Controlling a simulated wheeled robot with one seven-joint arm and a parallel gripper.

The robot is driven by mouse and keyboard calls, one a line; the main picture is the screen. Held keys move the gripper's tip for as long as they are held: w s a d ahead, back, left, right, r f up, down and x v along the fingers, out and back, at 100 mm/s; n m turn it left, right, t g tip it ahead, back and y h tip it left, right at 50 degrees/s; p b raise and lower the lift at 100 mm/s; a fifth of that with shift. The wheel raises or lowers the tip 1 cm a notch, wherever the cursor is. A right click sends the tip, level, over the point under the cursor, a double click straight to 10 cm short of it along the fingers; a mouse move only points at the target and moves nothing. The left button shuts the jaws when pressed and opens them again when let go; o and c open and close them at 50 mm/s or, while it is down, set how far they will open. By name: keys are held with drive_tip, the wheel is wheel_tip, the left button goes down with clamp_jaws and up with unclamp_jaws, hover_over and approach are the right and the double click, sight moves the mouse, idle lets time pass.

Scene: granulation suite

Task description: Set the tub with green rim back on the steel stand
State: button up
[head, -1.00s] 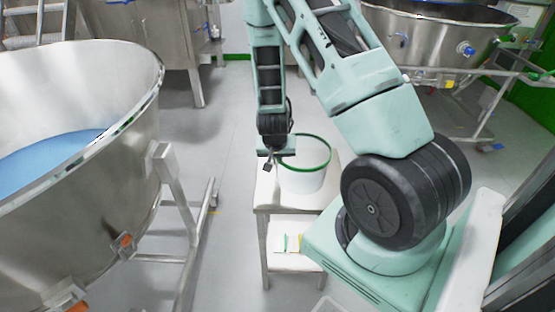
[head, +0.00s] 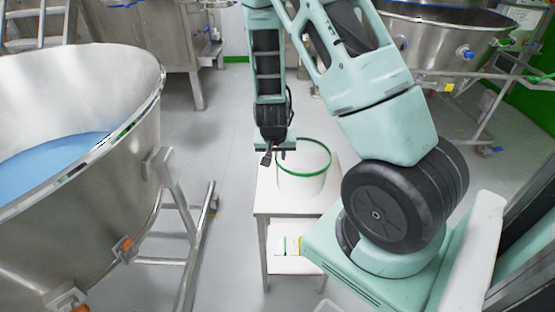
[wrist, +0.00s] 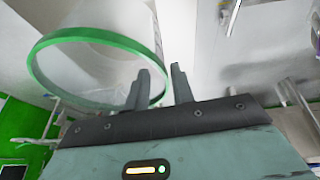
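The white tub with a green rim (head: 302,188) stands upright on the pale top of the small steel stand (head: 270,203). Its rim and open mouth also show large at the left of the wrist view (wrist: 95,38). My gripper (head: 274,157) is over the stand, at the left side of the tub's rim. In the wrist view my gripper's two fingers (wrist: 160,82) are apart with nothing clamped between them. The right part of the rim appears in the gap between them in that picture; I cannot tell how far above it they are. My arm's wrist hides the stand's far left corner.
A large steel vessel with blue contents (head: 120,190) fills the left side. The stand's lower shelf (head: 285,262) holds small items. Another steel vessel on a wheeled frame (head: 435,45) stands at the back right. The floor left of the stand is clear.

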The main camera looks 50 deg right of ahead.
drive_tip(key=p+v, duration=0.2)
drive_tip(key=v, duration=0.5)
drive_tip(key=s+a+r+n+y, duration=0.1)
drive_tip(key=a+r+n+y, duration=0.25)
drive_tip(key=a, duration=0.85)
drive_tip(key=s+a+r+n+y, duration=0.1)
drive_tip(key=a+r+n+y, duration=0.3)
drive_tip(key=a, duration=0.7)
drive_tip(key=s+a+r+n+g+h, duration=0.1)
drive_tip(key=s+a+r+n, duration=0.2)
drive_tip(key=s+a+n, duration=0.2)
drive_tip(key=s+a+r+n+g+h, duration=0.1)
drive_tip(key=s+a+n, duration=0.4)
drive_tip(key=s, duration=0.6)
wheel_tip(320, 180, up, 3)
drive_tip(key=shift+f+h, duration=0.1)
drive_tip(key=shift+h, duration=0.55)
wheel_tip(320, 180, up, 4)
drive_tip(key=p, duration=0.3)
drive_tip(key=shift+f, duration=0.15)
